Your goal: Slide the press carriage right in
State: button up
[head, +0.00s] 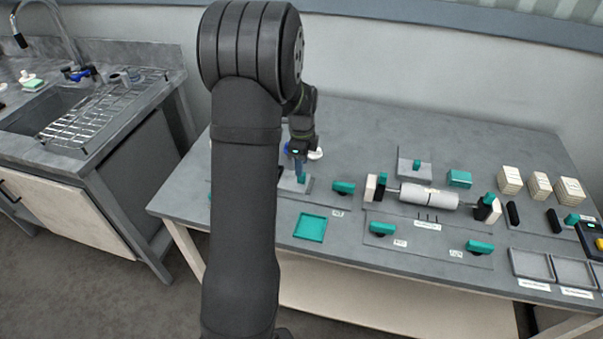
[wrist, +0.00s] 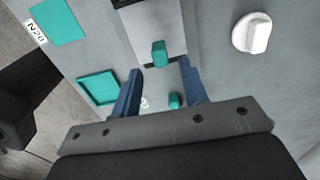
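My gripper (head: 299,172) is at the left part of the bench, pointing down, with its blue fingers spread. In the wrist view my gripper (wrist: 160,82) is open and empty. A teal knob (wrist: 159,52) on a pale grey plate (wrist: 145,22) shows just beyond the gap between the fingertips, apart from both. A smaller teal piece (wrist: 175,100) shows lower in the gap. This plate looks like the press carriage, but I cannot tell for sure. In the head view my arm hides part of this area.
A teal square tray (head: 310,227) lies in front of my gripper. A white knob (wrist: 252,32) stands to the right in the wrist view. A white roll on a shaft (head: 428,197), teal handles (head: 382,229) and pale block stacks (head: 510,180) occupy the bench's middle and right.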

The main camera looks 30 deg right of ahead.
notch_tip(320, 180, down, 5)
jog(key=shift+f, duration=0.1)
dwell(0.3)
grip_shut()
